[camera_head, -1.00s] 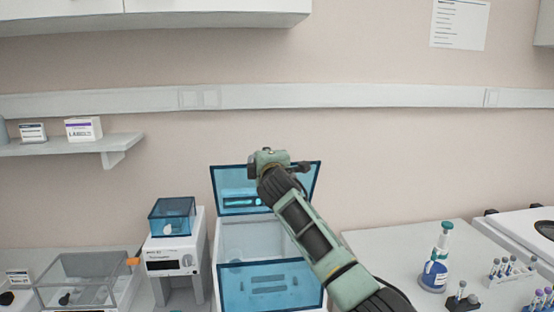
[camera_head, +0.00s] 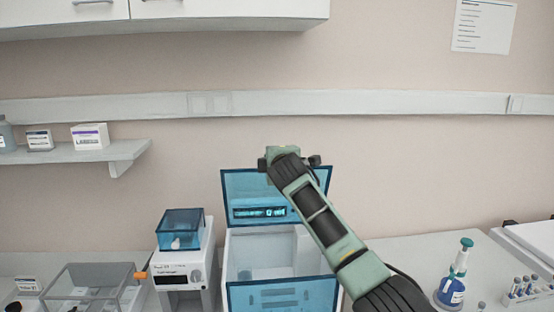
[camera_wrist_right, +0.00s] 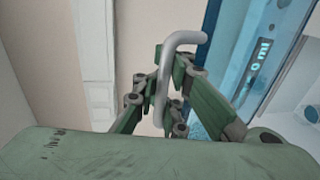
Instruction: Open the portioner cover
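The portioner is a white box (camera_head: 240,248) with translucent blue panels in the middle of the bench. Its blue cover (camera_head: 236,183) stands raised at the back, with the box's inside showing below it. A lit display (camera_head: 258,212) shows low on the cover. In the right wrist view, a grey bent handle (camera_wrist_right: 186,37) runs from the blue cover (camera_wrist_right: 238,50) to between the fingers of my right gripper (camera_wrist_right: 163,88). The fingers close around it from both sides. In the head view my right gripper (camera_head: 290,158) is at the cover's top edge, partly hidden by its arm. My left gripper is out of view.
A white device with a blue top (camera_head: 182,262) stands close left of the portioner. A clear box (camera_head: 85,285) is farther left. A blue-liquid bottle (camera_head: 452,290) and tube racks (camera_head: 520,292) are at right. A shelf (camera_head: 75,155) hangs at left.

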